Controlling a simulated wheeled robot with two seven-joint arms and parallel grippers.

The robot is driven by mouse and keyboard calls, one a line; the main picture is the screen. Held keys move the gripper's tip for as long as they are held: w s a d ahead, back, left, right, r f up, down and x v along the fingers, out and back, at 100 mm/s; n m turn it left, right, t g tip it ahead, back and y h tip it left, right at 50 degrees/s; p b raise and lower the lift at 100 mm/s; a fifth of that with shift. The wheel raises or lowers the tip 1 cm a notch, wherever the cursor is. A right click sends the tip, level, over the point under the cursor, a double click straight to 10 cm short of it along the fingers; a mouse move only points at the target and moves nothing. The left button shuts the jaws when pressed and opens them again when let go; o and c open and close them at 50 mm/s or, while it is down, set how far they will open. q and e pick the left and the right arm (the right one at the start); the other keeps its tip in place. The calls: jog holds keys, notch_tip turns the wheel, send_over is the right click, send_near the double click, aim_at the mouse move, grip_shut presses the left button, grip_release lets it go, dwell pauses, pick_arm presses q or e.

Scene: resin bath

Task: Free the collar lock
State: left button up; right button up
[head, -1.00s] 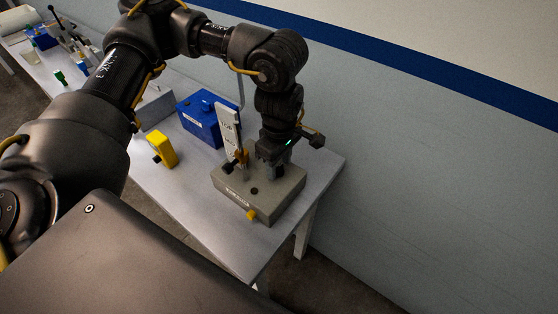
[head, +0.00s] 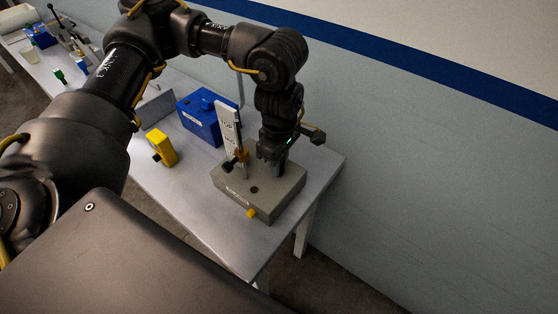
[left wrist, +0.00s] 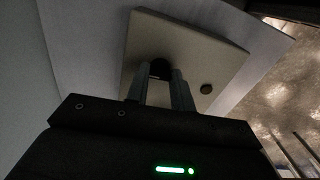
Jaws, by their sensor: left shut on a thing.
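A grey block (head: 262,200) with a label on its front sits near the end of the table. My left gripper (head: 271,165) points down over the back part of its top. In the left wrist view the two fingers (left wrist: 160,88) are closed on a dark round part (left wrist: 161,68) standing on the block. The fingers hide most of this part, so I cannot tell its full shape. A dark round spot (left wrist: 206,89) shows on the block's top beside it. A yellow knob (head: 251,213) sticks out of the block's front. My right gripper is not in view.
An upright white marked plate (head: 229,130) with a yellow and black clamp (head: 239,157) stands just left of my gripper. A blue box (head: 201,120) and a yellow piece (head: 162,147) are further left. The table's front right corner is clear. A wall runs behind.

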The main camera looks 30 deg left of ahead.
pick_arm(q)
jog(key=n, duration=0.8)
jog(key=shift+n+p, duration=0.3)
jog(key=shift+p, duration=0.05)
jog(key=n+p, duration=0.1)
jog(key=n, duration=0.3)
jog(key=shift+r+n, duration=0.1)
jog(key=shift+n, duration=0.2)
jog(key=shift+n+p, duration=0.6)
jog(key=shift+n, duration=1.4)
jog(key=o, duration=1)
